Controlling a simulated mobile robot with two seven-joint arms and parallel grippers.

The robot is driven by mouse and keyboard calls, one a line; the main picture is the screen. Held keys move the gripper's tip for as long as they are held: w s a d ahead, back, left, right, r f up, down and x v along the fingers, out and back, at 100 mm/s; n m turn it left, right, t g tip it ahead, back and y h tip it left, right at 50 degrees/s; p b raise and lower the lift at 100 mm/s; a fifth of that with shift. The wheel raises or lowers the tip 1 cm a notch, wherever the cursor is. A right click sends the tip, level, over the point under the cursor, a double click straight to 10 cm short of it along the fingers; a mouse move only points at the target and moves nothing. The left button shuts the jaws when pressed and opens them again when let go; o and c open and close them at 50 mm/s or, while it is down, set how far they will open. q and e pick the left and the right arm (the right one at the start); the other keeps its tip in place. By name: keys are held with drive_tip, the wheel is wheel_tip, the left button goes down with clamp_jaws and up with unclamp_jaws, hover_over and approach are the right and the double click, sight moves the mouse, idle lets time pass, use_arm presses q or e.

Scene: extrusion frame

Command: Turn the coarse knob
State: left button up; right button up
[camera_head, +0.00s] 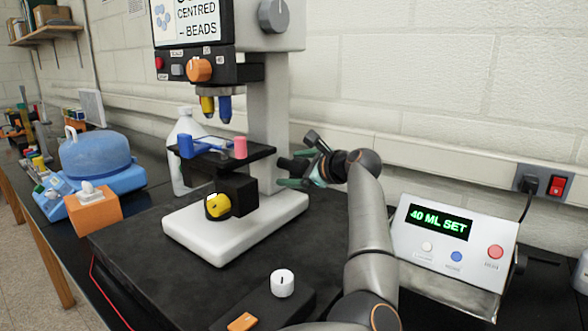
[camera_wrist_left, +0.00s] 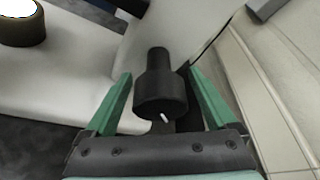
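The microscope (camera_head: 268,110) stands on the dark bench with a white base and column. The coarse knob, a black stepped cylinder with a short white mark, shows in the left wrist view (camera_wrist_left: 160,92) and on the right side of the column in the head view (camera_head: 289,164). My left gripper (camera_head: 301,165) is at this knob. In the left wrist view its two green fingers (camera_wrist_left: 160,105) stand apart on either side of the knob, with gaps visible on both sides. The knob's far side is hidden. My right gripper is not in view.
The stage (camera_head: 222,153) carries a blue clip and a pink cylinder. A white control box (camera_head: 450,240) reading "40 ML SET" is at the right. A white bottle (camera_head: 187,140) stands behind the microscope; a wall rail runs close behind my arm.

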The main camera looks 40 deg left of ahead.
use_arm(q)
drive_tip(key=shift+d, duration=0.1)
drive_tip(key=b+v, duration=0.2)
drive_tip(key=v, duration=1)
drive_tip(key=shift+d, duration=0.2)
drive_tip(key=shift+s, duration=0.1)
idle(1.1)
